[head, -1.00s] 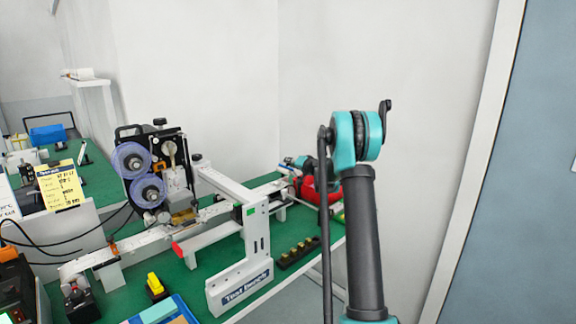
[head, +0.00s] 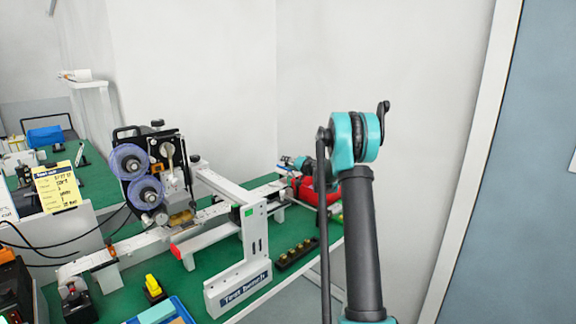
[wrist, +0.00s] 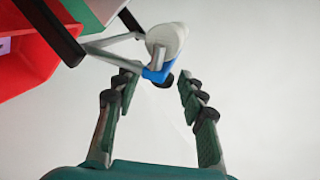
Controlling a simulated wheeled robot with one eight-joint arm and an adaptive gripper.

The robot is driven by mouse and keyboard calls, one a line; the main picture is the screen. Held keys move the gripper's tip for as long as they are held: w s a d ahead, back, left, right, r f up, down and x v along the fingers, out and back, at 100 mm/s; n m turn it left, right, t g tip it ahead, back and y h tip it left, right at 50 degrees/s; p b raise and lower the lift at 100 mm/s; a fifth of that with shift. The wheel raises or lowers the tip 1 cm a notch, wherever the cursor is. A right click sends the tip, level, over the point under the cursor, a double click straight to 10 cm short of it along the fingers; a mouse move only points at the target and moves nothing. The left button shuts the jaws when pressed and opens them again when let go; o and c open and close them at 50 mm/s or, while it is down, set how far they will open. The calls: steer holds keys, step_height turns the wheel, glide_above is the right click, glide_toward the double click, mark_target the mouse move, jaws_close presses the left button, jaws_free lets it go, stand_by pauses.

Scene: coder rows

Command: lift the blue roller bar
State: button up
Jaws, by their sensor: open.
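In the wrist view, a blue bar-like piece (wrist: 158,74) with a pale rounded roller end (wrist: 167,38) shows just beyond my fingertips. I take it for the blue roller bar; only a short part of it shows. My gripper (wrist: 157,84) is open, one finger on each side below the blue piece, with nothing clearly held. I cannot tell whether the fingertips touch it. In the head view, my arm partly covers this spot, and only a small bluish end (head: 287,160) shows beside the red bin.
A red bin (wrist: 22,45) is close on the left in the wrist view. In the head view, a white conveyor frame (head: 240,285) and a coder with two purple reels (head: 147,193) stand on the green bench (head: 205,272). A white wall is behind.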

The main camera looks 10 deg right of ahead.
steer(key=v, duration=1.2)
steer(key=shift+d, duration=0.1)
steer(key=s+a+f+n+g, duration=0.1)
steer(key=s+a+f+g, duration=0.15)
steer(key=s, duration=0.55)
steer(key=s+a+f+n+g+h, duration=0.1)
steer(key=s+a, duration=0.3)
steer(key=s, duration=0.4)
steer(key=s+a+f+n+g, duration=0.2)
steer(key=s+a, duration=0.1)
steer(key=s, duration=0.4)
steer(key=s+d+f+g+h, duration=0.1)
steer(key=s+f, duration=0.3)
steer(key=s, duration=0.5)
steer(key=s+d+f+g+h, duration=0.2)
steer(key=s+f+h, duration=0.1)
steer(key=s, duration=0.7)
steer(key=s+d+f+g+h, duration=0.1)
steer(key=s+f, duration=0.4)
steer(key=s, duration=0.5)
steer(key=shift+d+f+n+h, duration=0.25)
steer(key=shift+d+n+h, duration=0.15)
steer(key=shift+d, duration=0.1)
